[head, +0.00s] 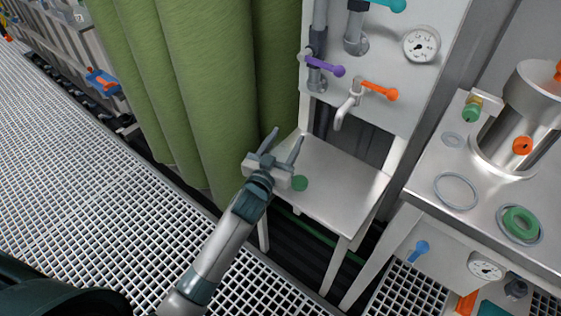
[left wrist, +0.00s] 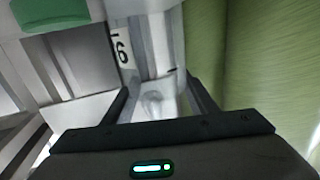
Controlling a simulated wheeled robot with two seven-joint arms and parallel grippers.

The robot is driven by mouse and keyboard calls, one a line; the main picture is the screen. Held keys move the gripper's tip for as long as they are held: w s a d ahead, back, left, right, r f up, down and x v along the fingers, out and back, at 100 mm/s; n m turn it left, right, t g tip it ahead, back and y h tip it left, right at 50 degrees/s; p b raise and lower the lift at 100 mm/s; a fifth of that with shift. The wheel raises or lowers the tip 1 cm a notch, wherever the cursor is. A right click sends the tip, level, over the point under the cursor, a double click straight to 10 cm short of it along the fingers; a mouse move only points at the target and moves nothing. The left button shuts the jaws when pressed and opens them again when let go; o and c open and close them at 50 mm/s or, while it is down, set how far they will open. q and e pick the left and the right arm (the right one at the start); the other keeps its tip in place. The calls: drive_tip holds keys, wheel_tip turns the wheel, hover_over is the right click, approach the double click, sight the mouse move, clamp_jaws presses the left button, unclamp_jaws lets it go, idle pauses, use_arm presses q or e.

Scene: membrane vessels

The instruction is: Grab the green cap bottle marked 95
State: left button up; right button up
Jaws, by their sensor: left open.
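A green cap (head: 300,183) shows on the small steel table, right beside my left gripper; the body of its bottle is mostly hidden in the head view. My left gripper (head: 289,134) is open, with its fingers pointing away over the table and nothing seen between them. In the left wrist view a green shape (left wrist: 50,12) is at the upper left, outside the open fingers. A white label (left wrist: 122,46) with a dark digit, perhaps a 6 or 9, shows ahead of the left finger; I cannot read a full 95. My right gripper is not in view.
A green curtain (head: 210,80) hangs left of the small steel table (head: 345,185). A panel with a purple-handled valve (head: 325,66), an orange-handled tap (head: 380,91) and a gauge (head: 421,44) stands behind it. A steel bench (head: 425,190) with a vessel is at right.

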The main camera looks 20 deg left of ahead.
use_arm(q)
drive_tip(key=shift+c, duration=0.3)
clamp_jaws()
drive_tip(key=shift+r, duration=0.1)
wheel_tip(320, 180, up, 10)
drive_tip(key=p, duration=0.2)
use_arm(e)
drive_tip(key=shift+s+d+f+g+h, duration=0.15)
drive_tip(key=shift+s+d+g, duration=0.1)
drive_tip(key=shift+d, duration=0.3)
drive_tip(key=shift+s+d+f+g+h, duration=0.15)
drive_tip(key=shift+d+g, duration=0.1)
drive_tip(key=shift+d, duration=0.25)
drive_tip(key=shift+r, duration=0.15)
